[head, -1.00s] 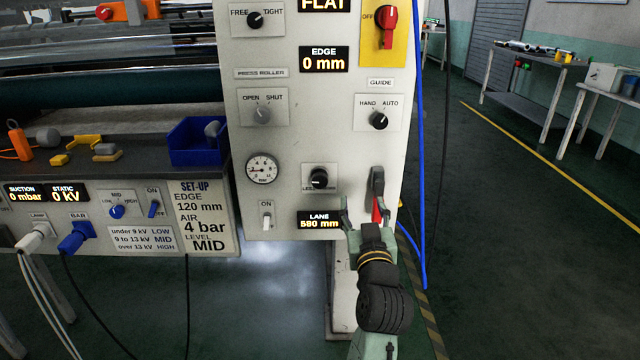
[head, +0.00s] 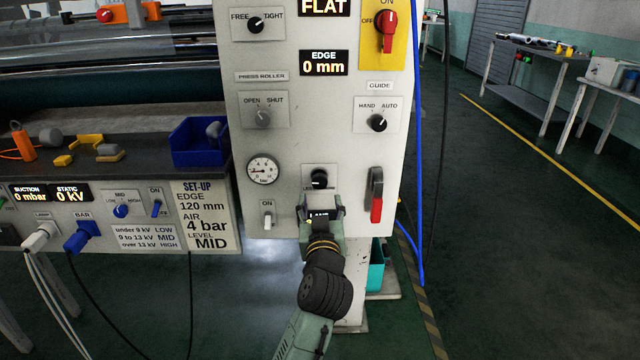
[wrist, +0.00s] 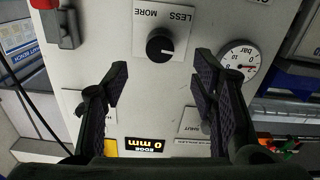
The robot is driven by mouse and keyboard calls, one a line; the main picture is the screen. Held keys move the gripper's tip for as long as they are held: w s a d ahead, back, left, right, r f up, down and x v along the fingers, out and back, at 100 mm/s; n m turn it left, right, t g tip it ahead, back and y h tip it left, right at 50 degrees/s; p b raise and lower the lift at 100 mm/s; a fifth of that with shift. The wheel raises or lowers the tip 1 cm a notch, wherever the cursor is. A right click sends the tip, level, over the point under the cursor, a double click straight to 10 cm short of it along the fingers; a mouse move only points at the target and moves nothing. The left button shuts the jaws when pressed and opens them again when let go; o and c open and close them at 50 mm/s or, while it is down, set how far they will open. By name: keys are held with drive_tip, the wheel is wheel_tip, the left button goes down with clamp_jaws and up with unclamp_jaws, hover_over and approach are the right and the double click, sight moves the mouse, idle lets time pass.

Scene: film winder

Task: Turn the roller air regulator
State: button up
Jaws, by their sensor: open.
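The roller air regulator is a black knob (head: 319,179) on the white panel, below the press roller switch and right of the round bar gauge (head: 263,170). In the wrist view, which is upside down, the knob (wrist: 160,44) shows under the LESS / MORE label, with the gauge (wrist: 239,66) to its right. My gripper (head: 320,208) is open and empty just below the knob in the head view. In the wrist view the fingers of my gripper (wrist: 160,80) are spread to both sides, with the knob beyond their tips. They do not appear to touch it. My gripper partly hides the lane display.
A red-handled lever (head: 376,195) is right of the knob, and a white ON switch (head: 267,212) is lower left. A blue hose (head: 418,150) hangs along the panel's right edge. A teal bin (head: 377,265) stands below. The floor at right is clear.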

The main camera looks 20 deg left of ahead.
sight(320, 184)
drive_tip(key=p+x, duration=0.2)
drive_tip(key=x, duration=0.5)
drive_tip(key=shift+w+a, duration=0.1)
drive_tip(key=shift+w, duration=0.15)
drive_tip(key=shift+c, duration=0.3)
drive_tip(key=c, duration=1.1)
